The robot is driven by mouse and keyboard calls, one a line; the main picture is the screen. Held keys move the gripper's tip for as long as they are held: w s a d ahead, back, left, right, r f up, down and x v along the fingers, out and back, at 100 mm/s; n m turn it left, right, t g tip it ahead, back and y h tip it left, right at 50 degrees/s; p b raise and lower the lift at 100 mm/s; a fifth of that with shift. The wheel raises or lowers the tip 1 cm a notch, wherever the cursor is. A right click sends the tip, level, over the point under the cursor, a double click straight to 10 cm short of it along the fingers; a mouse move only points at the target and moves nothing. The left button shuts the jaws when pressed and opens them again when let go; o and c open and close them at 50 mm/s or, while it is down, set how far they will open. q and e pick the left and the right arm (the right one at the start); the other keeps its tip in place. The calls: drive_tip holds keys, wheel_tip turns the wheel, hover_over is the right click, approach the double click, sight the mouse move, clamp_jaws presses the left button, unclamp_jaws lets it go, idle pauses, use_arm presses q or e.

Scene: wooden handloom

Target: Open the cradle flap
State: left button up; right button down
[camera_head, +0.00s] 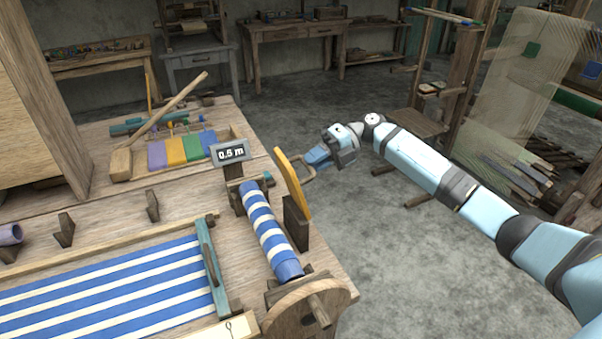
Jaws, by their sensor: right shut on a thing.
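The cradle flap, a yellow-orange curved board (293,183), stands tilted at the right edge of the wooden loom bench. It is beside a roll of blue-and-white striped cloth (268,228). My right gripper (315,159) reaches in from the right and is shut on this handle; the exact finger contact is small and partly hidden. My left gripper is not in view.
Striped cloth (110,285) lies left, with a teal bar (213,270). The floor (410,270) under my right arm is clear.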

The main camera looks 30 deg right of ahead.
use_arm(q)
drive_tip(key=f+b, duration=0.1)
drive_tip(key=b, duration=0.2)
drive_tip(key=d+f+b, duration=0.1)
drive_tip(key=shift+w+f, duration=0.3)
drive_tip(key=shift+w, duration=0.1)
use_arm(e)
drive_tip(key=d+f+y, duration=0.2)
drive_tip(key=d, duration=0.1)
drive_tip(key=d+f+y, duration=0.1)
drive_tip(key=shift+s+d+f, duration=0.15)
drive_tip(key=shift+s+f, duration=0.2)
drive_tip(key=shift+f, duration=0.05)
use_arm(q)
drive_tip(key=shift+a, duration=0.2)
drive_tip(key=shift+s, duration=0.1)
use_arm(e)
drive_tip(key=c, duration=1.1)
unclamp_jaws()
drive_tip(key=shift+w, duration=0.15)
drive_tip(key=shift+w+r, duration=0.1)
drive_tip(key=shift+r, duration=0.05)
